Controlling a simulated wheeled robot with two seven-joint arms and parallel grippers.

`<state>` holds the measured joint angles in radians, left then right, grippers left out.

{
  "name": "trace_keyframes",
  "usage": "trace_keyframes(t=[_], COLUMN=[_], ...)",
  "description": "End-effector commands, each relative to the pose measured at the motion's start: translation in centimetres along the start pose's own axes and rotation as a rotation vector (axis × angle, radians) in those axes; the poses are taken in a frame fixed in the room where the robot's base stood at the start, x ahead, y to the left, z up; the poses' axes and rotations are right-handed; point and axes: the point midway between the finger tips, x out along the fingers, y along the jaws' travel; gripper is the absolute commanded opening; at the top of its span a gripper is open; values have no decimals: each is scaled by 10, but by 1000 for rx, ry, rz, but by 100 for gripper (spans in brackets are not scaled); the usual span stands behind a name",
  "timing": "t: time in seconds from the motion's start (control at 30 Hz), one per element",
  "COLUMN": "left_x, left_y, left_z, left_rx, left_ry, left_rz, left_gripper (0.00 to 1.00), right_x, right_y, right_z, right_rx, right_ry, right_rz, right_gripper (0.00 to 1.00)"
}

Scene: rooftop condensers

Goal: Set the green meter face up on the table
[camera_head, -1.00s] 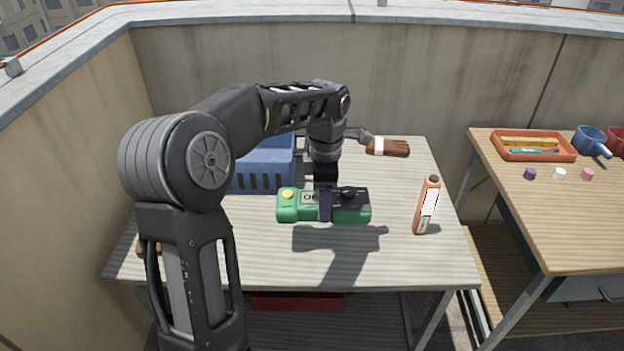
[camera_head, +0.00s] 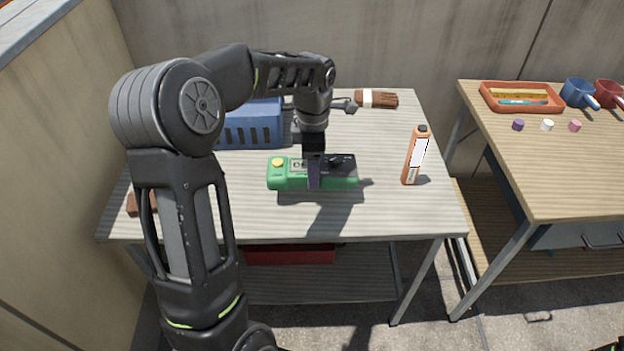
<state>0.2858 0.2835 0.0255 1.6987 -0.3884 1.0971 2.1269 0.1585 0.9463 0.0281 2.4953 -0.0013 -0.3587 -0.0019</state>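The green meter (camera_head: 290,178) has a yellow knob at its left end and a dark part at its right end. Its face with the knob and a small display is turned up. My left gripper (camera_head: 314,176) is shut on the meter's middle from above. The meter is at or just above the grey table (camera_head: 400,218); its shadow lies close beneath it, and I cannot tell if it touches.
A blue crate (camera_head: 250,130) stands behind the meter. An orange bottle (camera_head: 413,160) stands to the right, and a brown brush (camera_head: 378,98) lies at the back. A brown block (camera_head: 135,204) is at the left edge. The front right of the table is clear.

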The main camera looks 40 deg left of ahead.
Motion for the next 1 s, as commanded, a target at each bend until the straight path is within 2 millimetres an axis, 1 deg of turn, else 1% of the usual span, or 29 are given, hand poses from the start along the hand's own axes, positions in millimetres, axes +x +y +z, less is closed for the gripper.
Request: trace_keyframes(t=[0.07, 0.17, 0.4, 0.5, 0.77, 0.9, 0.93, 1.0], left_x=[-1, 5, 40, 49, 49, 53, 53, 53], left_y=[0, 0, 0, 0, 0, 0, 0, 0], left_z=[0, 0, -1, 0, 0, 0, 0, 0], left_rx=[0, 0, -2, 0, 0, 0, 0, 0], left_ry=[-1, 1, 1, 0, 0, 0, 0, 0], left_rz=[2, 0, -1, -1, 2, 2, 0, 0], left_gripper=[0, 0, 0, 0, 0, 0, 61, 67], right_x=[0, 0, 1, 1, 1, 5, 4, 4], right_y=[0, 0, 0, 0, 0, 2, 2, 1], right_z=[0, 0, 0, 0, 0, 0, 0, 0], right_rx=[0, 0, 0, 0, 0, 0, 0, 0], right_ry=[0, 0, 0, 0, 0, 0, 0, 0], right_rz=[0, 0, 0, 0, 0, 0, 0, 0], right_gripper=[0, 0, 0, 0, 0, 0, 0, 0])
